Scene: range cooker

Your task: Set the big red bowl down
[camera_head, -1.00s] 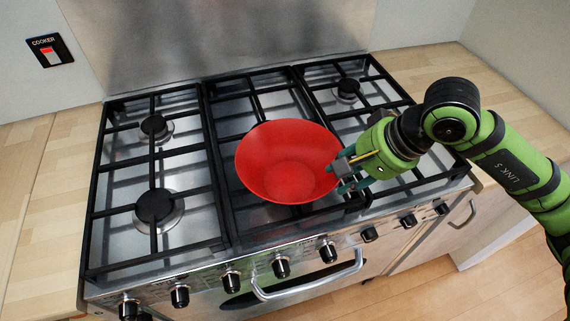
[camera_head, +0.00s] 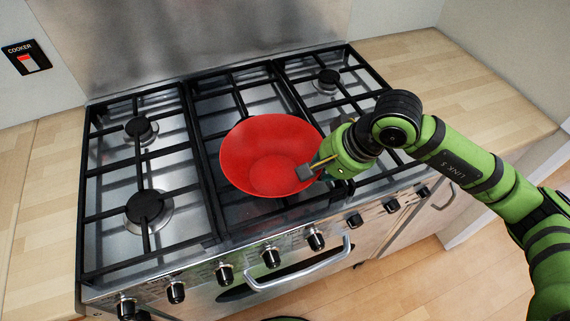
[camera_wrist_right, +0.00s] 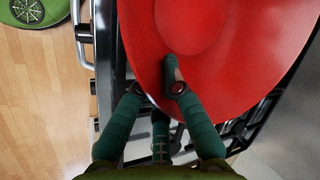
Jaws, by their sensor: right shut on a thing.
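The big red bowl (camera_head: 268,155) is upright over the middle front part of the range cooker (camera_head: 100,284). Its underside is hidden in the head view, so I cannot tell whether it touches the grate. My right gripper (camera_head: 308,172) comes in from the right and is shut on the bowl's right rim, with one finger inside the bowl. In the right wrist view the bowl (camera_wrist_right: 235,75) fills the upper right, and the fingers (camera_wrist_right: 155,92) straddle its rim. My left gripper is not in view.
Black grates (camera_head: 203,160) cover the hob, with burners (camera_head: 150,206) at the left and back right. Knobs (camera_head: 271,257) and an oven handle (camera_head: 300,275) line the front. Wooden worktops lie left (camera_head: 45,190) and right (camera_head: 450,85), largely clear.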

